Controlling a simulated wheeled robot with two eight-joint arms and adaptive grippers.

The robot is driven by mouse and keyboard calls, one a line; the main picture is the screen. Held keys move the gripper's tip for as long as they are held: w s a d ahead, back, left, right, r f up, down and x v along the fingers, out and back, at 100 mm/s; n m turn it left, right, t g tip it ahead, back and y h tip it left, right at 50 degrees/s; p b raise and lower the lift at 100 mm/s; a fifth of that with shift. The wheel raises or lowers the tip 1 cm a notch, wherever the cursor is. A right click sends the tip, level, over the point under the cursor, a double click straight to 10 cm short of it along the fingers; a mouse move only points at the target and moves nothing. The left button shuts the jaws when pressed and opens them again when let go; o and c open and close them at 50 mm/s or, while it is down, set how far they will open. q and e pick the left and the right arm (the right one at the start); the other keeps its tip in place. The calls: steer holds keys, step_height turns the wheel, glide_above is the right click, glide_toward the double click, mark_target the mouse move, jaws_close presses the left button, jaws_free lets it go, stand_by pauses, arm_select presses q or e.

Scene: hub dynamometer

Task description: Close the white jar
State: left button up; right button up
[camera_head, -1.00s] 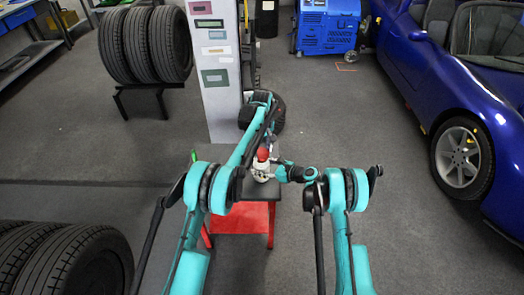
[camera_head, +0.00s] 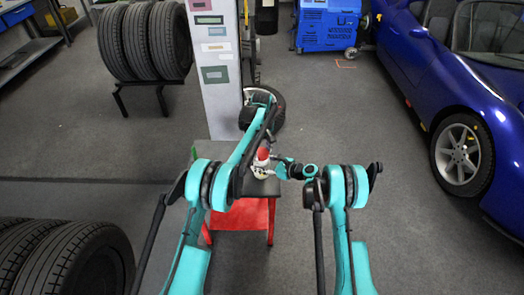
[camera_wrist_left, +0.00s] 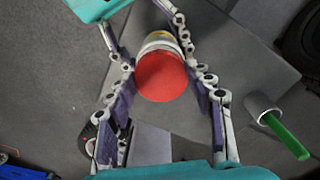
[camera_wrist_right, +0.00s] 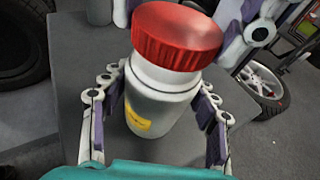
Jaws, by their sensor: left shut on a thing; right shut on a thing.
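The white jar (camera_wrist_right: 160,105) with a yellow label is between the fingers of my right gripper (camera_wrist_right: 160,120), which is shut on it. The red lid (camera_wrist_right: 178,35) sits over the jar's mouth, with a white neck band showing below it. My left gripper (camera_wrist_left: 162,80) is shut on the red lid (camera_wrist_left: 161,76), its fingers on either side. In the head view the jar (camera_head: 260,173) and the lid (camera_head: 262,155) are at the grey tabletop between both arms. The threads are hidden, so I cannot tell how tightly the lid sits.
The table (camera_head: 258,218) has a grey top and red frame. A green-handled tool with a pale round end (camera_wrist_left: 287,135) lies near the table edge in the left wrist view. A pale column (camera_head: 220,90) stands behind. The blue car (camera_head: 440,80) is to the right.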

arm_select(q)
steer(key=shift+f, duration=0.6)
